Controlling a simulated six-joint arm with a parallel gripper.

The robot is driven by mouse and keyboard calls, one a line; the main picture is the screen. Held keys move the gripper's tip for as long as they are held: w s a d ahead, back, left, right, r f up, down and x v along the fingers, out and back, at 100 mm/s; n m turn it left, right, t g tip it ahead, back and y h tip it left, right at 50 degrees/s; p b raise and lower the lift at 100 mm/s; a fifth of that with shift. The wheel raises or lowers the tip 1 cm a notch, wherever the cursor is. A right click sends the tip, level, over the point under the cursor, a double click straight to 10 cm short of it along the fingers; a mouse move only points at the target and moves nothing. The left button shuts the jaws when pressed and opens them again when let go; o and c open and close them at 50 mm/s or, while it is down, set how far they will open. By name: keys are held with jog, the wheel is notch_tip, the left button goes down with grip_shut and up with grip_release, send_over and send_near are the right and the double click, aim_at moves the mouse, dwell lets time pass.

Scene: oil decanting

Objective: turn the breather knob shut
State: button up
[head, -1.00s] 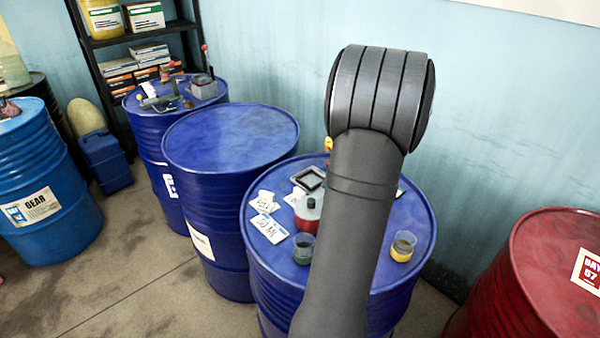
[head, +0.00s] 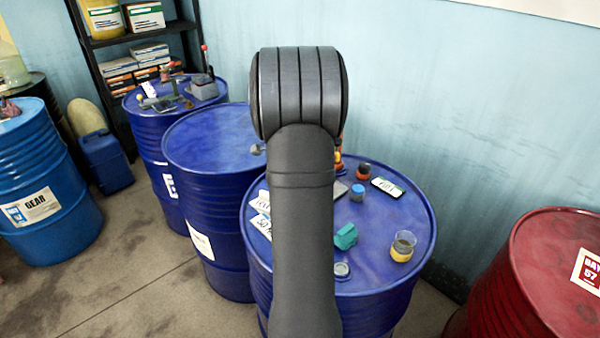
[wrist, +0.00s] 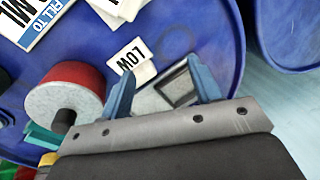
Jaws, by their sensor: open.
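In the wrist view my gripper (wrist: 158,68) has its two blue fingers apart with nothing held between them. It hangs over the middle blue drum top (head: 415,215). A grey square-framed tray (wrist: 178,92) shows behind and between the fingers. A red-sided round can with a pale grey top (wrist: 72,92) is left of the fingers. I cannot tell which part is the breather knob. A small dark-topped red piece (head: 363,172) and a blue-topped piece (head: 357,193) stand on the drum, right of my arm. In the head view my arm hides the gripper.
A green block (head: 346,236), an amber cup (head: 402,247) and a white-faced card (head: 388,187) are on the drum. A red drum (head: 550,265) stands at right; another blue drum (head: 205,145) is left.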

jog(key=w+a+f+n+h, duration=0.2)
jog(key=w+a, duration=0.1)
jog(key=w+a+f+n+h, duration=0.1)
jog(key=w+h, duration=0.1)
jog(key=shift+w+a+f+n+t, duration=0.1)
jog(key=shift+a+f+n+t, duration=0.1)
jog(key=shift+f+n+t, duration=0.1)
jog(key=r, duration=0.1)
jog(key=d+r, duration=0.1)
jog(key=r, duration=0.1)
jog(key=shift+s+d+r, duration=0.1)
jog(key=shift+s+d, duration=0.1)
jog(key=shift+s, duration=0.05)
jog(key=s+d+r, duration=0.4)
jog(key=d+r, duration=0.3)
jog(key=d, duration=0.3)
jog(key=s+a+n+t+y, duration=0.1)
jog(key=s+a+n, duration=0.2)
jog(key=s, duration=0.5)
jog(key=shift+f+n, duration=0.2)
jog(key=shift+n, duration=0.6)
jog(key=shift+w, duration=0.15)
